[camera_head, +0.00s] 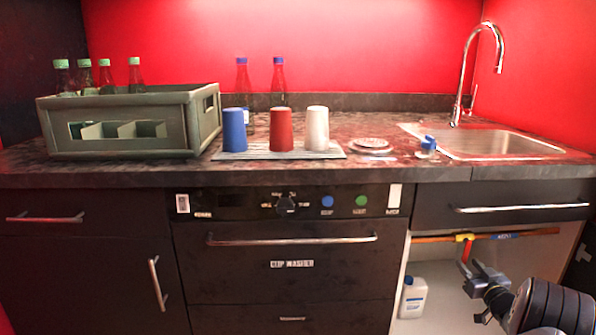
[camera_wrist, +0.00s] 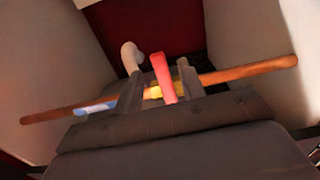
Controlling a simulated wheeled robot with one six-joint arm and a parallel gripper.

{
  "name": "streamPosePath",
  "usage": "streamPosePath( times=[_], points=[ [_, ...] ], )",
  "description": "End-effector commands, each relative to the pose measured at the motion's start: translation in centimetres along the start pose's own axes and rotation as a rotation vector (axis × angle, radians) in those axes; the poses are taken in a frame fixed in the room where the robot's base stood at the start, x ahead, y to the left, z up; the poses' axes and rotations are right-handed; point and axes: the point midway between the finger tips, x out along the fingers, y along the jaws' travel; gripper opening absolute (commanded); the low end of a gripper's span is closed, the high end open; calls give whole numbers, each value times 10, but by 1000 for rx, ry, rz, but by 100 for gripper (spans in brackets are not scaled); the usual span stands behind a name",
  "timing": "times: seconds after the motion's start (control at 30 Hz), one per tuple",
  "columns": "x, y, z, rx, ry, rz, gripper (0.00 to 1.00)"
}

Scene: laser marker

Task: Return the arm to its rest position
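My gripper (camera_head: 482,272) is at the lower right, in front of the open space under the sink. A copper pipe (camera_head: 520,235) runs across that space, with a yellow valve body (camera_head: 464,238) and a red lever (camera_head: 466,252) pointing down. In the wrist view my two fingers (camera_wrist: 160,82) stand apart, with the red lever (camera_wrist: 164,78) between them. A gap shows beside the lever, so the fingers do not look clamped on it. The yellow valve body (camera_wrist: 153,92) and the copper pipe (camera_wrist: 235,73) lie just beyond the fingers.
Cabinet walls (camera_wrist: 245,40) flank the pipe, and a pale curved pipe (camera_wrist: 131,57) stands behind it. A white bottle (camera_head: 413,298) stands in the cabinet. The counter above holds a crate (camera_head: 190,125), three cups and a sink (camera_head: 500,147).

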Motion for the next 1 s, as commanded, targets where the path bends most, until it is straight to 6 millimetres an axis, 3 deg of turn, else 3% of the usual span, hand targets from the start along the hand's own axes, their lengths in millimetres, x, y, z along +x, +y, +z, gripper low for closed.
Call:
streamPosePath(
  times=[0.13, 0.43, 1.0],
  points=[
    [22, -1, 2, 1, 1, -2, 38],
    [19, -10, -2, 159, 0, -1, 38],
    [21, -16, -6, 170, -12, 7, 38]
  ],
)
